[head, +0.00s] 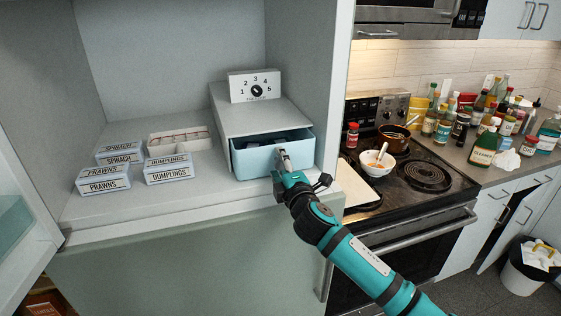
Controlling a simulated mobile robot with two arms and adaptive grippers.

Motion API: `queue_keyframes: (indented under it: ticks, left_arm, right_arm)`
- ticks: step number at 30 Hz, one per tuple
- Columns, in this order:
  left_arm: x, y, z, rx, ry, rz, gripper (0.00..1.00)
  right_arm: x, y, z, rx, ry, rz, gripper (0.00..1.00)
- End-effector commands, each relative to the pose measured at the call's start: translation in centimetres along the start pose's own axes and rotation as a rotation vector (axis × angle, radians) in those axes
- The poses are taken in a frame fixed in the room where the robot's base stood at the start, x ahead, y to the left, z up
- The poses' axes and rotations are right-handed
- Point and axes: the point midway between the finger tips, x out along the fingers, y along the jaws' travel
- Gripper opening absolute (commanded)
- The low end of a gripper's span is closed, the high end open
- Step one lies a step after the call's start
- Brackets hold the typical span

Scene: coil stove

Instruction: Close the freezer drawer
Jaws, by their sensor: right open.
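The freezer drawer (254,160) is a pale blue box pulled partway out of a white housing in the cabinet, with dark contents showing inside. My right gripper (283,157) is in front of the drawer's right part, with its fingertips at the drawer front. It is open and holds nothing that I can see. I cannot tell whether the fingertips touch the drawer. My left gripper is not in view.
A dial box (254,87) stands on top of the housing. To the left on the shelf are labelled boxes of spinach, prawns and dumplings (168,174) and a white tray (179,139). A coil stove (428,177) stands at right, with a pot and a bowl.

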Motion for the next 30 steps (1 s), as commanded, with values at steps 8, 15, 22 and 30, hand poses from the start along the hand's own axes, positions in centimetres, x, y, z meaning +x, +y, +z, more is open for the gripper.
queue_keyframes:
  ticks: [8, 15, 22, 30]
  left_arm:
    - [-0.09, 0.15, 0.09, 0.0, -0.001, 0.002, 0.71]
    - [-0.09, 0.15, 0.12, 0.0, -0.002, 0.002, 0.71]
    - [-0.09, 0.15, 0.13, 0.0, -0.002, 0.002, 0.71]
    - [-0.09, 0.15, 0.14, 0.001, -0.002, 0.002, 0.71]
  right_arm:
    - [0.43, -0.04, 0.03, 0.0, 0.0, 0.0, 0.54]
    - [0.41, -0.03, 0.03, 0.0, 0.0, 0.0, 0.35]
    - [0.4, -0.07, 0.03, 0.0, 0.0, -0.001, 0.05]
    - [0.39, -0.14, 0.03, 0.0, 0.0, -0.002, 0.0]
